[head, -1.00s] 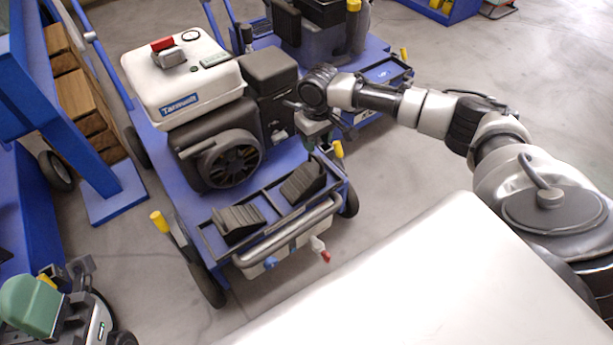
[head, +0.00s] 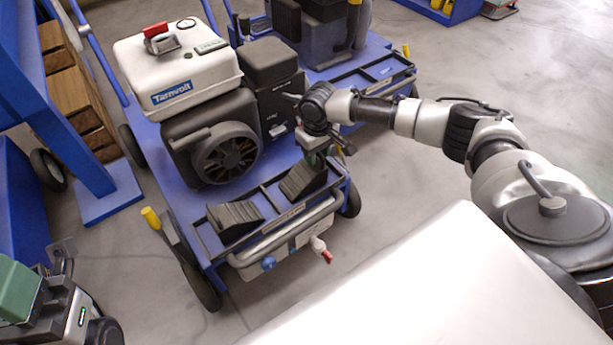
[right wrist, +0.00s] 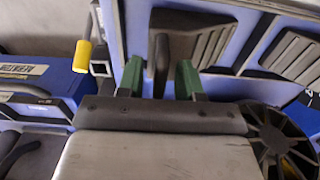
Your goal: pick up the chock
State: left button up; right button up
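Two dark ribbed wedge chocks sit in the front tray (head: 268,212) of a blue cart. The left chock (head: 235,218) is clear of my arm. The right chock (head: 302,181) lies just below my right gripper (head: 318,158). In the right wrist view the gripper's two green fingers (right wrist: 159,80) are apart, with a dark upright piece between them. The nearer chock (right wrist: 195,48) is just beyond the fingers, and the other chock (right wrist: 298,55) is to the right. I cannot tell whether the fingers touch anything.
A white engine unit (head: 175,70) stands on the cart behind the tray. A front bar (head: 290,232) and yellow-tipped handle (head: 151,218) edge the cart. A second blue cart (head: 370,75) is close behind.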

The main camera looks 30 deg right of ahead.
grip_shut()
dwell(1.2)
